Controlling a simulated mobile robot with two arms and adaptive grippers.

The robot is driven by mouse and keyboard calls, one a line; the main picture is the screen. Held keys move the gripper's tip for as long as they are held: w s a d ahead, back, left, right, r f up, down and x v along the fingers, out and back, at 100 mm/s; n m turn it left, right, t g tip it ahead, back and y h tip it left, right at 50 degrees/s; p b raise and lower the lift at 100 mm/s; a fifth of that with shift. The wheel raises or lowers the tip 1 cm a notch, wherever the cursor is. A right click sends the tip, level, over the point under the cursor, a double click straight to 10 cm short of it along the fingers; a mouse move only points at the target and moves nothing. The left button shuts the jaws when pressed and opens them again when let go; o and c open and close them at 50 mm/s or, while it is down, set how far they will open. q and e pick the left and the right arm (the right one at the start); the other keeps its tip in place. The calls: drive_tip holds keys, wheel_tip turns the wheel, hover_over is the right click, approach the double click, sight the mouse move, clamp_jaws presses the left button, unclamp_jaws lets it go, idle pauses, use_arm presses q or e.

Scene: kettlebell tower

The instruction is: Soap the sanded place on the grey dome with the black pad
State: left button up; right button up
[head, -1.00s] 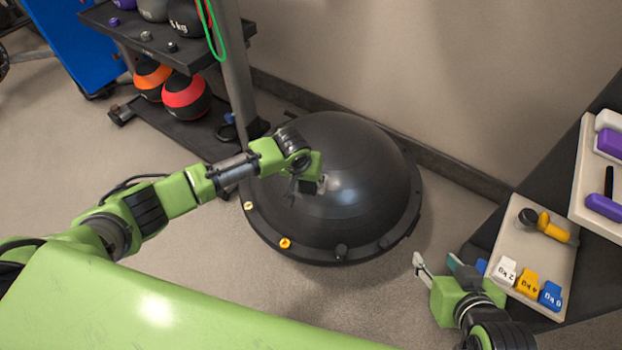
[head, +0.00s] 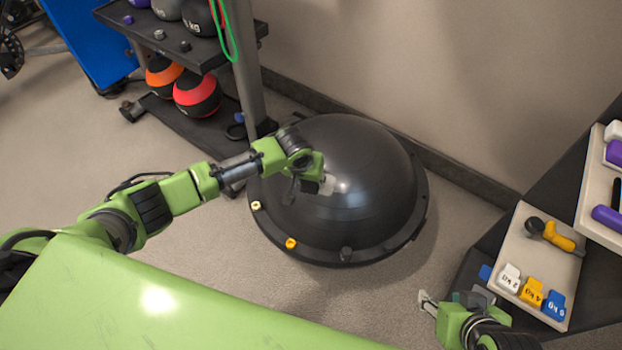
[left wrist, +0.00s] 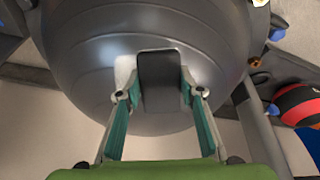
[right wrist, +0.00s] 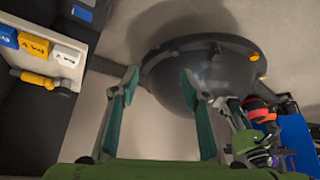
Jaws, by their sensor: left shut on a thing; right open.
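The grey dome (head: 365,170) sits on its dark rimmed base on the floor; it also fills the left wrist view (left wrist: 90,60). A pale sanded patch (head: 330,184) shows beside my left gripper (head: 308,186); its light edge is also in the left wrist view (left wrist: 124,72). My left gripper is shut on the black pad (left wrist: 160,82), which is over the dome and partly covers the patch. I cannot tell whether the pad touches the surface. My right gripper (head: 445,300) is open and empty, low at the right near the shelf; the dome shows beyond it in the right wrist view (right wrist: 215,75).
A tray (head: 530,240) at the right holds a yellow-handled tool (head: 560,238) and white, yellow and blue weight blocks (head: 532,290). A rack (head: 180,60) with balls stands at the back left. A wall is close behind the dome. Floor in front is clear.

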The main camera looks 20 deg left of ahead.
use_arm(q)
drive_tip(key=shift+s+r+p, duration=0.2)
drive_tip(key=shift+r+p, duration=0.35)
drive_tip(key=shift+p, duration=0.2)
drive_tip(key=shift+s+r+p, duration=0.2)
drive_tip(key=shift+r+p, duration=0.15)
drive_tip(key=shift+p, duration=0.25)
drive_tip(key=shift+s+a+r+p, duration=0.1)
drive_tip(key=shift+s+r+p, duration=0.2)
drive_tip(key=shift+r+p, duration=0.4)
drive_tip(key=shift+s+r+p, duration=0.35)
drive_tip(key=shift+r+p, duration=0.05)
drive_tip(key=shift+p, duration=0.7)
drive_tip(key=shift+s+r+p, duration=0.2)
drive_tip(key=shift+r+p, duration=0.15)
drive_tip(key=shift+p, duration=0.25)
drive_tip(key=shift+s+r+p, duration=0.2)
drive_tip(key=shift+r+p, duration=0.1)
drive_tip(key=shift+p, duration=0.15)
use_arm(e)
drive_tip(key=s+f+g, duration=0.2)
drive_tip(key=s+f, duration=0.1)
drive_tip(key=f, duration=0.6)
drive_tip(key=s+d+f+g, duration=0.1)
drive_tip(key=s+f, duration=0.2)
drive_tip(key=f, duration=0.6)
drive_tip(key=shift+s+d+g+h, duration=0.2)
drive_tip(key=shift+g+h, duration=0.1)
drive_tip(key=shift+g, duration=0.1)
